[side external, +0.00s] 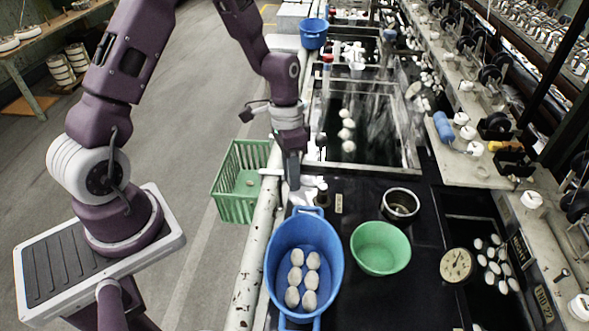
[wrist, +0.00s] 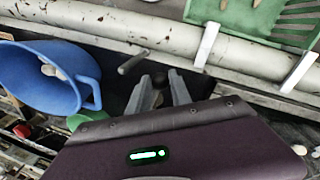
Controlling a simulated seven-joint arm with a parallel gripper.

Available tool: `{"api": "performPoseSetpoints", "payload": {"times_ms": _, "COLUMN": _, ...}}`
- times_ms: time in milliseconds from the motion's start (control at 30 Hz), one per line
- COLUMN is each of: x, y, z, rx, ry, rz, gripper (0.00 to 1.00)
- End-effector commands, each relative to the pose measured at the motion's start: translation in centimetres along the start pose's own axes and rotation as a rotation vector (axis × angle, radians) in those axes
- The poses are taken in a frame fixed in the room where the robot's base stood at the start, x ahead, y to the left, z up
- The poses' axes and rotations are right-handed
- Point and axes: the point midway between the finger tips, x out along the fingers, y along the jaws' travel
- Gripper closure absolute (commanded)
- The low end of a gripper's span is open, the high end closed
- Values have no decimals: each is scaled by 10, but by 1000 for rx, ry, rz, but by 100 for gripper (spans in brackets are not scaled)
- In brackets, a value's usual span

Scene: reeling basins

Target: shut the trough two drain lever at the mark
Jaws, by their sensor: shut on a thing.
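My gripper (side external: 293,183) points down at the near edge of the dark trough bench, just beyond the blue basin. In the wrist view its two grey fingers (wrist: 161,92) stand a little apart, closed on a small dark piece between them, which I take for the drain lever. The fingers hide most of it. White pipe fittings (side external: 308,190) lie right beside the fingertips. A short grey rod (wrist: 133,62) sticks out close to the fingers in the wrist view. A small tag (side external: 338,203) is on the bench to the right; I cannot read it or make out the lever's mark.
A blue basin (side external: 333,263) with several pale cocoons stands close in front; it also shows in the wrist view (wrist: 45,82). A green crate (side external: 240,183) hangs left of the white pipe (side external: 262,225).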

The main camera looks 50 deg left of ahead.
Motion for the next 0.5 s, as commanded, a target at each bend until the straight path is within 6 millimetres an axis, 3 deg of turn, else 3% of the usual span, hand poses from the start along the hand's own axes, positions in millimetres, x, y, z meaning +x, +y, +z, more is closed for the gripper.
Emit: {"api": "performPoseSetpoints", "payload": {"times_ms": 500, "x": 1, "y": 10, "z": 5, "rx": -163, "ry": 36, "rz": -2, "gripper": 100}}
